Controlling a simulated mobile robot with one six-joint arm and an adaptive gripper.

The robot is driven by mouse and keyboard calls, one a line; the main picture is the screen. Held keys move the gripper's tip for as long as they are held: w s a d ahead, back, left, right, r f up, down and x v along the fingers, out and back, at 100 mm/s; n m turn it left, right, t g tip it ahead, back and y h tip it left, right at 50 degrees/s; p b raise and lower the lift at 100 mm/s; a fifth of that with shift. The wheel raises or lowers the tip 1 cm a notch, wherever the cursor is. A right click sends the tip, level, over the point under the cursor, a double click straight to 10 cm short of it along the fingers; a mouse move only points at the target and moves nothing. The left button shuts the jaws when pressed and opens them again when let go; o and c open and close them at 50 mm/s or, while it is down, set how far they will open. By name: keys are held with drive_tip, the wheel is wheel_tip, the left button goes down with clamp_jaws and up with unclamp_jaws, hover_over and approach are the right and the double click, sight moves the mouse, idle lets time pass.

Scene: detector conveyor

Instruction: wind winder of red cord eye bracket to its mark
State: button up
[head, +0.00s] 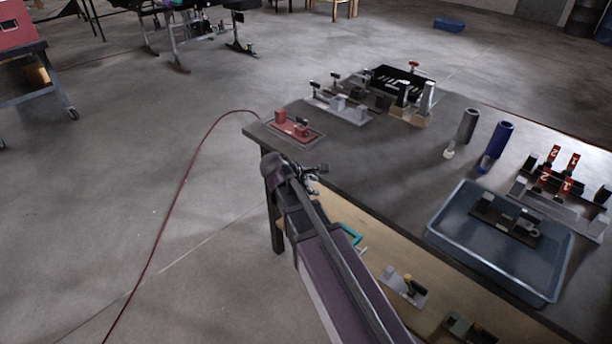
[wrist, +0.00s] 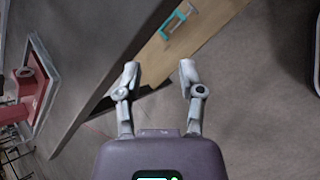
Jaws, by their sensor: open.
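The red cord eye bracket (head: 290,126) lies on the far left corner of the dark table, a flat red plate with red blocks and a small dark part on top. It also shows at the left edge of the wrist view (wrist: 40,88), partly cut off. The winder and its mark are too small to make out. My gripper (head: 319,174) is on the near side of the bracket, apart from it, by the table's left edge. In the wrist view my gripper (wrist: 159,75) has its fingers spread with nothing between them.
A red cord (head: 188,170) runs over the floor to the table corner. Grey brackets (head: 338,108) stand behind the red one. A blue tray (head: 478,262) holds a dark fixture. A teal handle (head: 350,235) lies on the wooden surface below. Blue and grey cylinders stand at right.

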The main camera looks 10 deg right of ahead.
drive_tip(key=s+d+f+m+g+y, duration=0.1)
drive_tip(key=s+f+m+g+y, duration=0.1)
drive_tip(key=s+m+y, duration=0.2)
drive_tip(key=s+f+m+g+y, duration=0.1)
drive_tip(key=s+f+m+y, duration=0.2)
drive_tip(key=s+m, duration=0.7)
drive_tip(key=shift+s+d+m+g+y, duration=0.4)
drive_tip(key=shift+m+y, duration=0.1)
drive_tip(key=shift+m, duration=0.3)
drive_tip(key=shift+s+f, duration=0.1)
